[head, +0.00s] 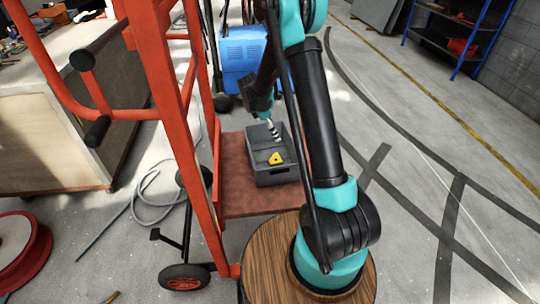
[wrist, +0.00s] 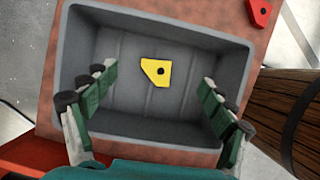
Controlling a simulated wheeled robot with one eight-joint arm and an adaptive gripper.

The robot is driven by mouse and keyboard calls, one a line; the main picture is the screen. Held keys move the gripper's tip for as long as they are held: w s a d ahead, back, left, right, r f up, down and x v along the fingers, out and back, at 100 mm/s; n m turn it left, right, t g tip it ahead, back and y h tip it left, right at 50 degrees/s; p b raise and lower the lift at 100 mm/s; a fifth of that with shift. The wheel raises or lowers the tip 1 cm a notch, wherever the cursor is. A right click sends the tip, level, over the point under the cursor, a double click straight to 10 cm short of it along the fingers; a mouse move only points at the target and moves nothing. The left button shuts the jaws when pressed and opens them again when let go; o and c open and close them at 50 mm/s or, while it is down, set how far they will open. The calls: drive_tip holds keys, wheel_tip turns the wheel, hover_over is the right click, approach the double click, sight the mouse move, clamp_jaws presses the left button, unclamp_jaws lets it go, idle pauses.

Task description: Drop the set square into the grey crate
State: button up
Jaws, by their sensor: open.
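A yellow set square (head: 276,158) with a round hole shows inside the grey crate (head: 278,180). In the wrist view the yellow set square (wrist: 156,73) is within the crate's walls, apart from both fingers. I cannot tell for sure whether it lies flat on the crate floor. My gripper (head: 273,134) is above the crate, pointing down. In the wrist view its two fingers (wrist: 157,84) are spread wide with nothing between the pads. The grey crate (wrist: 75,45) fills most of that view.
The crate stands on a reddish-brown platform (head: 243,207) of an orange-red trolley frame (head: 172,75). A red piece with a hole (wrist: 259,12) lies beyond the crate. A blue case (head: 243,52) stands behind, and a grey hose (head: 150,190) lies left. Floor at right is clear.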

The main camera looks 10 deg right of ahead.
drive_tip(key=v, duration=0.8)
drive_tip(key=s+d+m+t+y, duration=0.2)
drive_tip(key=s+d+m, duration=0.2)
drive_tip(key=s+m, duration=0.5)
drive_tip(key=s+d+r+m+t+y, duration=0.1)
drive_tip(key=s+m, duration=0.9)
drive_tip(key=s, duration=1.1)
drive_tip(key=d+y, duration=0.1)
drive_tip(key=d, duration=0.1)
drive_tip(key=shift+s+d+r+t+y, duration=0.25)
drive_tip(key=shift+s+d+t+y, duration=0.05)
drive_tip(key=shift+s+d+t, duration=0.1)
